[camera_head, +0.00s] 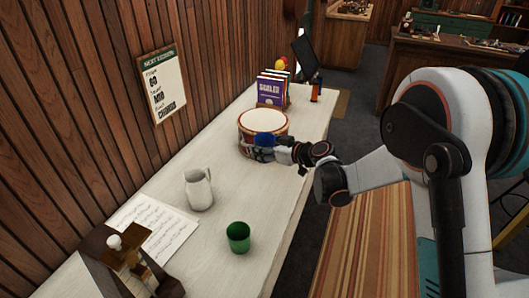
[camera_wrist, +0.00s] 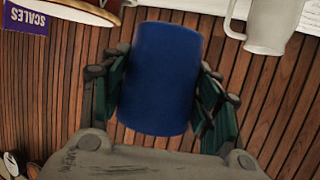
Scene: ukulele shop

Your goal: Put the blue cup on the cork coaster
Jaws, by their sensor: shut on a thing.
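The blue cup (camera_head: 264,139) is between the fingers of my gripper (camera_head: 259,149), in front of the drum in the head view. In the wrist view the blue cup (camera_wrist: 166,78) fills the middle, with a dark green finger of my gripper (camera_wrist: 157,92) on each side. The gripper is shut on it. The cup appears held above the white counter; its exact height is hard to tell. I cannot make out a cork coaster in either view.
On the white counter (camera_head: 226,220) stand a drum (camera_head: 263,121), a white pitcher (camera_head: 199,190), a green cup (camera_head: 239,238) and books (camera_head: 270,91). Sheet music (camera_head: 150,230) lies near the wood-panelled wall. The counter between pitcher and drum looks mostly clear.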

